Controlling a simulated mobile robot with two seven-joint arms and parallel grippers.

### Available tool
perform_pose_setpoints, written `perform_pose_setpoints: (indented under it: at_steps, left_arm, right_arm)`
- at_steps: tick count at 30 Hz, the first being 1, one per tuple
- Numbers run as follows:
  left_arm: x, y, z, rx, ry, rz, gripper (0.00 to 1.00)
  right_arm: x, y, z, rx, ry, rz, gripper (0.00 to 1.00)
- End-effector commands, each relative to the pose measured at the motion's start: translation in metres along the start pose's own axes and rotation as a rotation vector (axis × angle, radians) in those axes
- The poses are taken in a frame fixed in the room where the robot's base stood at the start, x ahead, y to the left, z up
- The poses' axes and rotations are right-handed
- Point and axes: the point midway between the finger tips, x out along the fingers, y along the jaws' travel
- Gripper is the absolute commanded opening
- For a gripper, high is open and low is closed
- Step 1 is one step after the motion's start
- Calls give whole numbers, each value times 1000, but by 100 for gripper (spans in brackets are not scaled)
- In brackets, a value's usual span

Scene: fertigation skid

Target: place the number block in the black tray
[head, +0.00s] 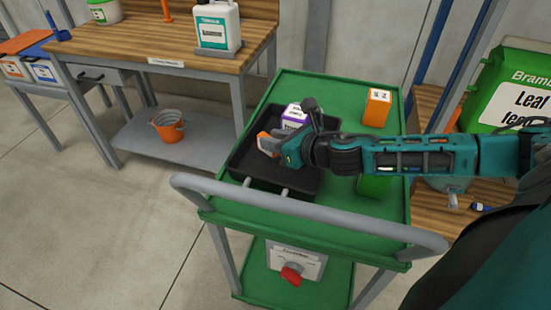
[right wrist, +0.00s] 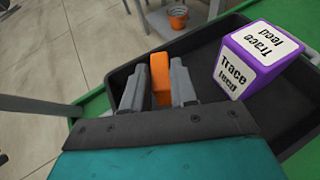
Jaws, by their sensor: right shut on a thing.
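My right gripper (head: 274,143) reaches in from the right, over the black tray (head: 262,179) on the green cart. It is shut on an orange block (head: 266,142) with a pale label; I cannot read a number on it. In the right wrist view the orange block (right wrist: 160,78) sits between the two grey fingers (right wrist: 160,88), above or inside the tray (right wrist: 205,50); whether it touches the tray floor I cannot tell. A purple and white "Trace feed" block (right wrist: 262,58) is in the tray, right of the gripper. My left gripper is not in view.
A second orange block (head: 376,107) stands at the cart's back right. A green object (head: 375,186) is partly hidden under my right arm. The cart has a grey handle rail (head: 300,222) in front. A wooden bench (head: 165,48) with a white jug (head: 216,25) stands behind.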

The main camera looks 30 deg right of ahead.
Motion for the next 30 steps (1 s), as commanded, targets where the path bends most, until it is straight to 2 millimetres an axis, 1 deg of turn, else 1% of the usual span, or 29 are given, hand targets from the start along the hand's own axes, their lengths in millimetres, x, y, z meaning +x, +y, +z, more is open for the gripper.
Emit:
perform_pose_setpoints:
  at_steps: [5,9,12,19,23,24,30]
  left_arm:
    - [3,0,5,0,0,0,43]
    - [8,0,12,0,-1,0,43]
    - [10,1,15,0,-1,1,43]
    - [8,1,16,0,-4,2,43]
    - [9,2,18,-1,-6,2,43]
    - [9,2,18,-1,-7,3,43]
    - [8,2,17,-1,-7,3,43]
  right_arm:
    - [5,0,-13,1,1,0,0]
    - [14,0,-34,3,2,-1,0]
    - [18,0,-44,1,2,0,0]
    - [18,0,-43,0,0,0,0]
    - [19,0,-46,0,0,0,0]
    - [19,0,-46,0,0,0,28]
    - [19,0,-46,0,1,0,47]
